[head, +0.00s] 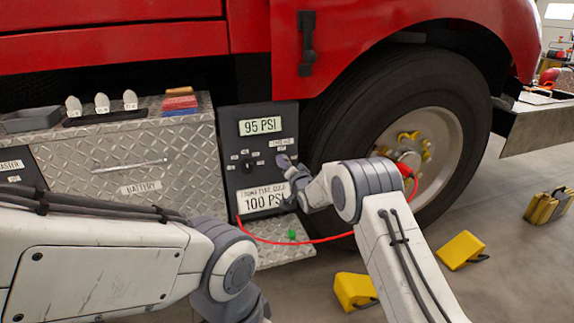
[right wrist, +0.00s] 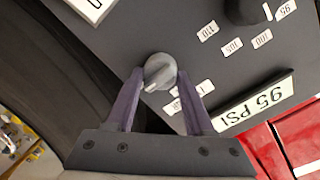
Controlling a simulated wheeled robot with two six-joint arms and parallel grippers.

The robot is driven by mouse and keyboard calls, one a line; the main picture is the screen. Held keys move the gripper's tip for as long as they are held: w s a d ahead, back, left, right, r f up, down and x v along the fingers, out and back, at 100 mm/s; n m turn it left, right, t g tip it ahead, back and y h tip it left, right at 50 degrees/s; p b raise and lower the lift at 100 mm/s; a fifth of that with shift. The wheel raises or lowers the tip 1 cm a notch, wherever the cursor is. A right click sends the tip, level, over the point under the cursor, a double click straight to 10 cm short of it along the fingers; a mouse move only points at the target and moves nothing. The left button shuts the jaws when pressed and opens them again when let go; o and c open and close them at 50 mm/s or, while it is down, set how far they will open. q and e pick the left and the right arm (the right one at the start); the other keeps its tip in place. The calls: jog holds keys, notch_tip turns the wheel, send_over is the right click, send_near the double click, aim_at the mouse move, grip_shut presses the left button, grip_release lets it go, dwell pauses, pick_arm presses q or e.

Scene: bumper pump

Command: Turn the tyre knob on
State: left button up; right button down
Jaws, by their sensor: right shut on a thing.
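A round grey knob (right wrist: 160,68) with a raised pointer bar sits on the dark control panel (head: 235,196). In the right wrist view, my right gripper (right wrist: 160,76) has its two fingers on either side of the knob and is shut on it. Small white labels (right wrist: 174,106) beside the knob are partly hidden by a finger, and I cannot read them. In the head view my right gripper (head: 286,168) is at the panel's right side and hides the knob. My left arm crosses the lower left of the head view, and its gripper is out of sight.
The panel has a 95 PSI display (head: 260,126), a black dial (head: 247,166) with pressure labels and a 100 PSI plate (head: 263,200). A red hose (head: 300,242) runs to the wheel (head: 440,150). Yellow chocks (head: 461,249) lie on the floor.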

dwell(0.3)
jog(key=shift+c, duration=1.5)
grip_release()
jog(key=shift+s, duration=0.1)
jog(key=p+v, duration=0.2)
jog(key=v, duration=0.8)
jog(key=shift+s, duration=0.15)
jog(key=shift+d, duration=0.1)
